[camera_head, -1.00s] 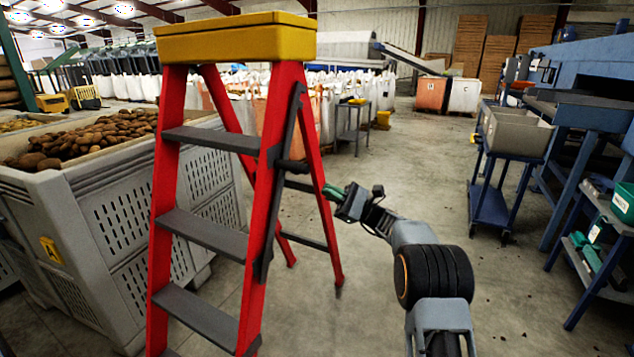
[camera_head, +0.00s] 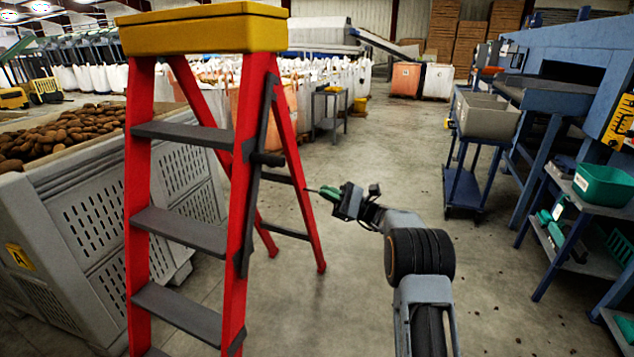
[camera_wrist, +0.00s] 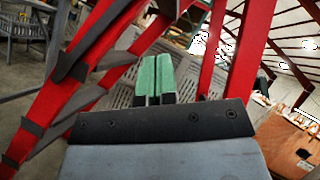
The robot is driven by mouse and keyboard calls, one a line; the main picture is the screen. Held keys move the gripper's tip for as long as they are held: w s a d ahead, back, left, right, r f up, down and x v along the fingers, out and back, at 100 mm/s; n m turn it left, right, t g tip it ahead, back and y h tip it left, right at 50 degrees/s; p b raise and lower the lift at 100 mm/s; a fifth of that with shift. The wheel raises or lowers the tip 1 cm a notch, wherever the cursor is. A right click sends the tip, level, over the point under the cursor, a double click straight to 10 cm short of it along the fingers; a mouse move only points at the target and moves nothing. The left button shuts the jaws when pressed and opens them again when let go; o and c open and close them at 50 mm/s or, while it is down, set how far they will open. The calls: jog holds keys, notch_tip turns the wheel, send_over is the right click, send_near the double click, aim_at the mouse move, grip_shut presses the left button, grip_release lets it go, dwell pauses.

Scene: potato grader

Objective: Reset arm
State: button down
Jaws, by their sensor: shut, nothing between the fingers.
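My gripper (camera_head: 327,192) has green fingers and is held out over the concrete floor, to the right of the red stepladder (camera_head: 246,180). In the wrist view the green fingers (camera_wrist: 154,80) are side by side and shut, with nothing between them. The red ladder rails (camera_wrist: 235,50) show beyond the fingers there. In the head view the fingertips look close to the ladder's rear leg, and I cannot tell the exact gap. My arm reaches up from the lower right and bends left.
A grey slatted bin (camera_head: 100,215) full of potatoes stands left behind the ladder. A blue cart (camera_head: 465,185) with grey tubs (camera_head: 487,117) is at the right, near a shelf with a green bin (camera_head: 603,184). Open floor lies between the ladder and the cart.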

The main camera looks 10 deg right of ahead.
jog(key=s+a+r+n+g+h+p, duration=0.1)
jog(key=s+a+r+n+h+p, duration=0.1)
jog(key=s+a+r+h+p, duration=0.35)
jog(key=s+a+r+n+g+h+p, duration=0.1)
jog(key=s+a+r+g+h+p, duration=0.2)
jog(key=s+r+p, duration=0.4)
jog(key=s+d+r+n+t+h+p, duration=0.2)
jog(key=s+d+n+h+p, duration=0.2)
jog(key=s+h+p, duration=0.3)
jog(key=s+d+r+n+t+h+p, duration=0.2)
jog(key=s+d+n+h+p, duration=0.2)
jog(key=s, duration=0.9)
jog(key=d+h+p, duration=0.2)
jog(key=d+h, duration=0.1)
jog(key=h, duration=0.1)
jog(key=shift+r+n+t+p, duration=0.3)
jog(key=shift+p, duration=0.05)
jog(key=c, duration=1.8)
grip_release()
